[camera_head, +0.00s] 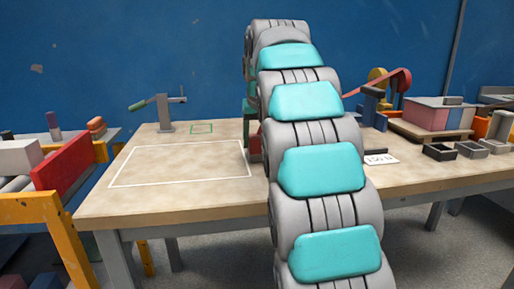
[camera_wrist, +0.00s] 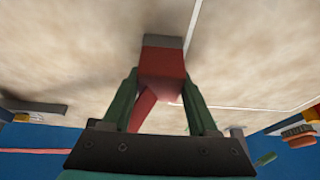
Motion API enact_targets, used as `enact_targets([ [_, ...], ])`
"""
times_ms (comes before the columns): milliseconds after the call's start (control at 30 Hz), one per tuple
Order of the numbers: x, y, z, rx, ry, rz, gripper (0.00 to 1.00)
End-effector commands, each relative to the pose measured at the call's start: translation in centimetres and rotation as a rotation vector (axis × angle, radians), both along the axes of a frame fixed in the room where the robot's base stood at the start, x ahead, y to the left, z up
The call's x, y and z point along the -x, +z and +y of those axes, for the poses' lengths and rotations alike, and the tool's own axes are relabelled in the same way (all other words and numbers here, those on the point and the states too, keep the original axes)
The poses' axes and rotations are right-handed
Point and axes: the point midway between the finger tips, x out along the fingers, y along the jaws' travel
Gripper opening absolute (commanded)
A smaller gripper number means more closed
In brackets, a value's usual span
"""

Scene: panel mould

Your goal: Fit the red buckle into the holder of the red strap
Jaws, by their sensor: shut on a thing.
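My gripper (camera_wrist: 161,82) shows in the wrist view with its two green fingers closed on a red block, which I take to be the red buckle (camera_wrist: 162,65). A grey piece (camera_wrist: 163,41) is at the block's far end; I cannot tell whether it is joined to it. A narrower red band (camera_wrist: 144,106) shows between the fingers below the block. In the head view my arm hides most of the gripper, and a dark red part (camera_head: 255,149) shows at its left edge, low over the table. A red strap (camera_head: 392,82) arches at the right. I cannot make out its holder clearly.
The table (camera_head: 190,190) has a bare white-outlined area at left. A green-handled clamp (camera_head: 163,112) stands behind it. An orange-framed cart (camera_head: 40,207) stands left.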

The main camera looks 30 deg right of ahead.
Motion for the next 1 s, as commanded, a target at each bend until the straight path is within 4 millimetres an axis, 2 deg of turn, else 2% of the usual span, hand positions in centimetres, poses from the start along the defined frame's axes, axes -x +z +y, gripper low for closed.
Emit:
enact_targets([
  [367, 0.0, 0.5, 0.0, 0.0, 0.0, 0.001, 0.0],
  [1000, -0.1, 3.5, 0.0, 0.001, 0.0, -0.003, 0.0],
])
